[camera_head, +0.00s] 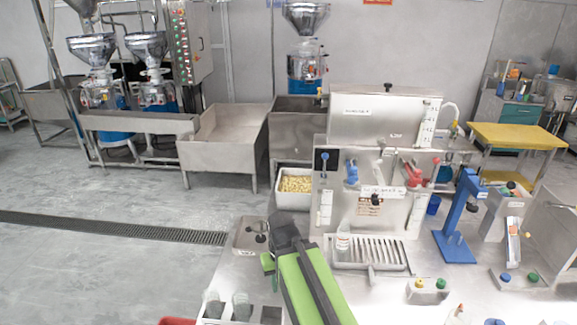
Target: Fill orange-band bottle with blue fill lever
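A steel dispenser (375,215) stands at the back of the table, with a blue lever (351,172) on its front left and a red lever (415,174) to the right. A small bottle (343,243) stands upright at the left end of the slotted drip tray (388,264), roughly below the blue lever. A faint orange tint shows on it, but the band and its contents are too small to make out. My green and black arm reaches up from the bottom. My gripper (278,232) is left of the bottle, apart from it; its fingers are not clear.
A rack (270,315) with grey-looking bottles is at the lower left. A small steel box (247,238) lies left of my gripper. A blue press stand (458,245) and a block with yellow and green caps (427,291) are at the right.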

